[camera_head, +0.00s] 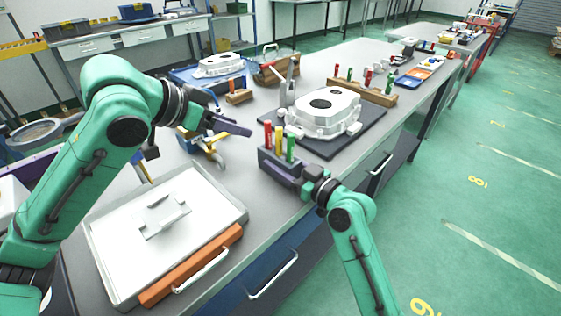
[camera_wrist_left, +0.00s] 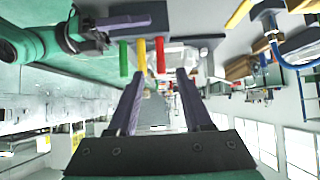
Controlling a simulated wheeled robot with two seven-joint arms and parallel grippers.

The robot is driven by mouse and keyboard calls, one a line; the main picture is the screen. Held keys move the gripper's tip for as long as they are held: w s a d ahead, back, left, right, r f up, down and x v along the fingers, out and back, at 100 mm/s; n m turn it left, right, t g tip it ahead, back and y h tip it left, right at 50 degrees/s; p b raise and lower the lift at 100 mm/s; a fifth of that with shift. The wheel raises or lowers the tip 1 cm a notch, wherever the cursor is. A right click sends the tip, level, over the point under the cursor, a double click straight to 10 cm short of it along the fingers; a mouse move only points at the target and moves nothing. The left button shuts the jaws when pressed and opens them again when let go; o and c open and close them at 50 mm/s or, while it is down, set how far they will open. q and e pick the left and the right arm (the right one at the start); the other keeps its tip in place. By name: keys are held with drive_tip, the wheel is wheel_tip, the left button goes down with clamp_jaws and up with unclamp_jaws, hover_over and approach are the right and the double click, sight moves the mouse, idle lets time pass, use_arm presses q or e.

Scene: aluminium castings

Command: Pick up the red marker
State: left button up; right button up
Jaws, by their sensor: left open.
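The red marker (camera_head: 267,133) stands upright at the left end of a row in a dark purple holder (camera_head: 279,170), beside a yellow marker (camera_head: 279,138) and a green marker (camera_head: 291,147). My left gripper (camera_head: 248,131) is open and empty, just left of the red marker and apart from it. In the left wrist view the red marker (camera_wrist_left: 160,56) shows beyond and between the two open fingers (camera_wrist_left: 156,80). My right gripper (camera_head: 309,186) is at the holder's right end; its fingers are hidden or merge with the dark holder, so its grip is unclear.
A white casting (camera_head: 322,114) sits on a dark mat behind the holder. A blue and yellow clamp (camera_head: 208,148) stands near my left gripper. Wooden racks stand farther back.

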use_arm(q)
drive_tip(key=shift+o, duration=0.4)
drive_tip(key=n+g+y, duration=0.4)
drive_tip(key=n+y, duration=0.5)
drive_tip(key=n, duration=0.5)
approach(269, 125)
drive_tip(key=f, duration=0.1)
drive_tip(key=shift+t, duration=0.3)
drive_tip(key=x, duration=1.1)
drive_tip(key=shift+a+f, duration=0.15)
clamp_jaws()
